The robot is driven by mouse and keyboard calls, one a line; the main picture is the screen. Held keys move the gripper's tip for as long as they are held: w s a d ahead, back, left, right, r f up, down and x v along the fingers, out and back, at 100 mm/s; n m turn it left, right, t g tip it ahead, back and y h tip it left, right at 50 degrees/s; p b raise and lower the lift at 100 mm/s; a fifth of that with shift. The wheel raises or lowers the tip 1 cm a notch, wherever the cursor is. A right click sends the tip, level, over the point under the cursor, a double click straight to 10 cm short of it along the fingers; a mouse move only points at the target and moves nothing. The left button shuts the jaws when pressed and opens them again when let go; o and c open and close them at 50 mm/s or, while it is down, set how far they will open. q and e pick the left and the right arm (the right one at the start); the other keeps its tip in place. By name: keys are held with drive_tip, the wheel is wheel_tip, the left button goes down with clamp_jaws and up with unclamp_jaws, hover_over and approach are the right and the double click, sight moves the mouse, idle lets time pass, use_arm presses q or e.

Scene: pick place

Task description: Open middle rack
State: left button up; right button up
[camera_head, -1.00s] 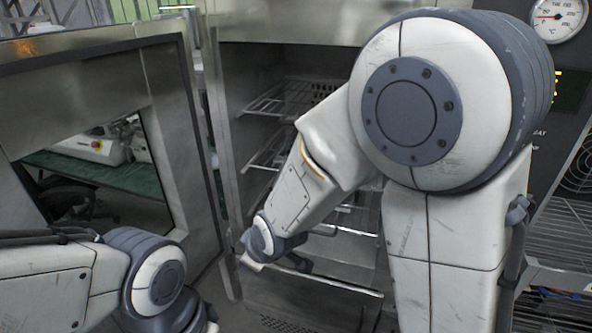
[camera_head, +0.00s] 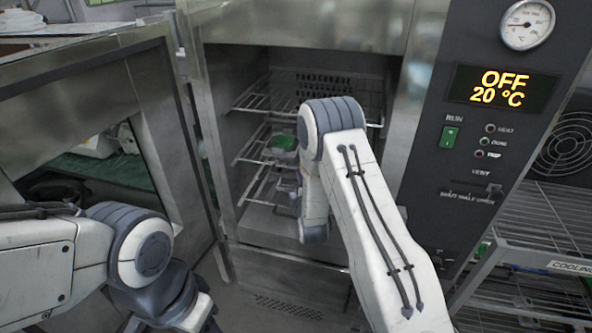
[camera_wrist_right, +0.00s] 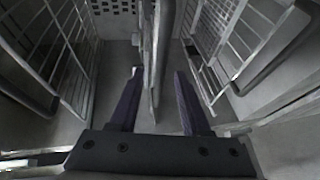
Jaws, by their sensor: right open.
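The oven (camera_head: 305,30) stands open, with wire racks inside. The upper rack (camera_head: 252,97) and the middle rack (camera_head: 246,150) are seen in part. My right arm reaches into the opening and hides their right side. In the right wrist view, my right gripper (camera_wrist_right: 158,74) is open. A rack seen nearly edge-on (camera_wrist_right: 160,50) runs between its two fingers, with no clear contact on either. Another rack shows on each side. In the head view the right fingers are mostly hidden by my arm. My left arm is at the lower left; its fingers are not visible.
The oven door (camera_head: 165,130) is swung open at the left, close to my left arm. A control panel (camera_head: 500,90) reads OFF and 20 °C. A cooling shelf (camera_head: 540,240) stands at the right. A green item (camera_head: 284,142) sits inside the oven.

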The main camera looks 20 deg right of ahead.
drive_tip(key=p+x, duration=0.1)
drive_tip(key=x, duration=0.5)
drive_tip(key=shift+w+p, duration=0.15)
drive_tip(key=shift+p, duration=0.2)
drive_tip(key=c, duration=0.7)
drive_tip(key=shift+f, duration=0.15)
clamp_jaws()
